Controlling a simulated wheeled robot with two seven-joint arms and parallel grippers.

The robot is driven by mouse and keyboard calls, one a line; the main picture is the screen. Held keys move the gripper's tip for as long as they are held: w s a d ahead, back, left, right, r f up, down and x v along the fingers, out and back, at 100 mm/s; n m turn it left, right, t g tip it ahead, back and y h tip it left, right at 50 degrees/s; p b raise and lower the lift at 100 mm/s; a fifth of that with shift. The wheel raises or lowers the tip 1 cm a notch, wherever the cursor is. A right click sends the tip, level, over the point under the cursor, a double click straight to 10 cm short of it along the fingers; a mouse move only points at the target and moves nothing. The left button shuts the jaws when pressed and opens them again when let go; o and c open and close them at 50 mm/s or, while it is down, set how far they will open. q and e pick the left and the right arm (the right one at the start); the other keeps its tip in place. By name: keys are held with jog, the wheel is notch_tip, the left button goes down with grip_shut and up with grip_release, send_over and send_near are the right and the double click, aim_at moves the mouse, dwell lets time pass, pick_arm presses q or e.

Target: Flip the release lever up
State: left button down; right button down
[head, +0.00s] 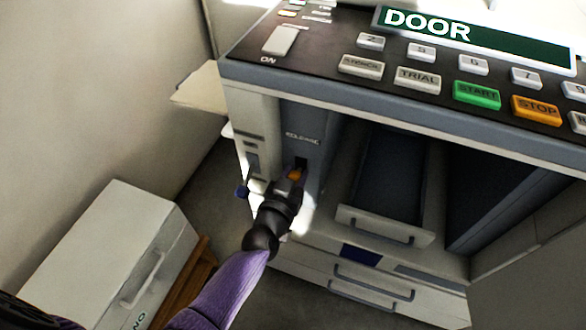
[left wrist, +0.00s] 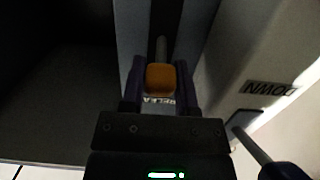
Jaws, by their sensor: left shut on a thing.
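The release lever has an orange knob (head: 295,174) and sits in a slot on the front panel of the machine, under a label that I cannot read clearly in the head view. In the left wrist view the orange knob (left wrist: 160,77) is between my left fingers, with its thin shaft in the slot beyond it. Part of a label reading "RELEA" shows beside the knob. My left gripper (head: 288,182) is shut on the knob; it also shows in the left wrist view (left wrist: 160,85). My right gripper is not in view.
A control panel with a green START button (head: 477,95) and an orange STOP button (head: 536,108) tops the machine. An open drawer (head: 385,226) lies right of the lever. A blue-tipped lever (head: 242,191) stands close at left. A white box (head: 110,255) stands lower left.

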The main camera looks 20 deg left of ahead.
pick_arm(q)
jog(key=shift+w+r, duration=0.1)
jog(key=shift+r, duration=0.2)
jog(key=shift+f, duration=0.25)
jog(key=shift+c, duration=1.8)
grip_release()
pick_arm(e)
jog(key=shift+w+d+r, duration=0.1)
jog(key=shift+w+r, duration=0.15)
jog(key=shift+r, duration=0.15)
pick_arm(q)
jog(key=shift+s+r+p, duration=0.15)
jog(key=shift+s+p, duration=0.15)
jog(key=shift+s, duration=0.15)
jog(key=s+r+p, duration=0.1)
jog(key=s+p, duration=0.2)
jog(key=s, duration=0.6)
jog(key=shift+a, duration=0.2)
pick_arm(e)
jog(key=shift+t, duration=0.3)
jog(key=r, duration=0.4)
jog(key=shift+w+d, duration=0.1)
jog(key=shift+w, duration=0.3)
